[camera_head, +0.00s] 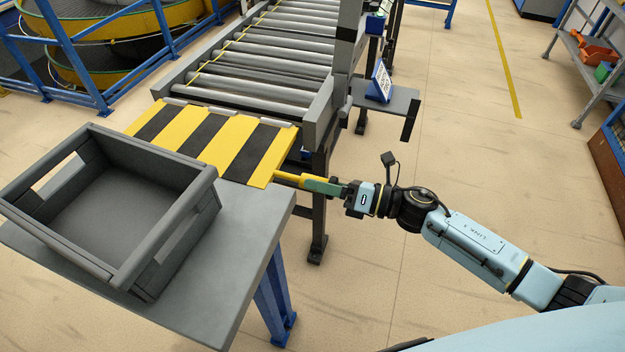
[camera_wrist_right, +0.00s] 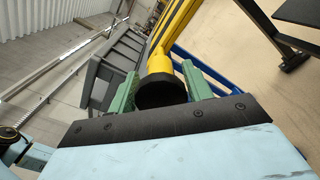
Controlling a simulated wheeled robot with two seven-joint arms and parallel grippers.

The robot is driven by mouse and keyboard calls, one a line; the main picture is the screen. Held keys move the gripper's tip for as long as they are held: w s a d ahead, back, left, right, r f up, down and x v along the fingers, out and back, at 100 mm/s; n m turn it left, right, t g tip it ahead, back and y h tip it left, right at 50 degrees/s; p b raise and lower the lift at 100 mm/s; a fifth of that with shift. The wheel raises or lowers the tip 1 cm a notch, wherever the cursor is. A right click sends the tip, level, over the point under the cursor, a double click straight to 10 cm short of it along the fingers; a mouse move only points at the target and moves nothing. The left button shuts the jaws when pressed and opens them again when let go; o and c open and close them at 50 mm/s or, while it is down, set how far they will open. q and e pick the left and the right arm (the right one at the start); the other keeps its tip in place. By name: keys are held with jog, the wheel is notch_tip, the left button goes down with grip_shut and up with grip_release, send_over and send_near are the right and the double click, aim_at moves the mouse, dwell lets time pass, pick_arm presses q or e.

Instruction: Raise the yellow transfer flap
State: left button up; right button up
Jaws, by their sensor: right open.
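The yellow and black striped transfer flap (camera_head: 218,143) lies nearly flat between the roller conveyor and the grey table. Its yellow handle (camera_head: 288,177) sticks out from the flap's right near corner. My right gripper (camera_head: 318,185) is at the outer end of this handle, reaching in from the right. In the right wrist view, the green fingers (camera_wrist_right: 160,88) stand apart, one on each side of the handle's black end (camera_wrist_right: 160,92). The gripper is open; I cannot tell whether a finger touches the handle. My left gripper is not in view.
An empty grey crate (camera_head: 150,270) stands on the grey table (camera_head: 235,260), close beside the flap. The roller conveyor (camera_head: 265,65) runs away behind the flap. A small shelf with a blue sign (camera_head: 381,80) is right of the conveyor.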

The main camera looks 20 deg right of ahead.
jog(key=shift+x, duration=1.1)
grip_shut()
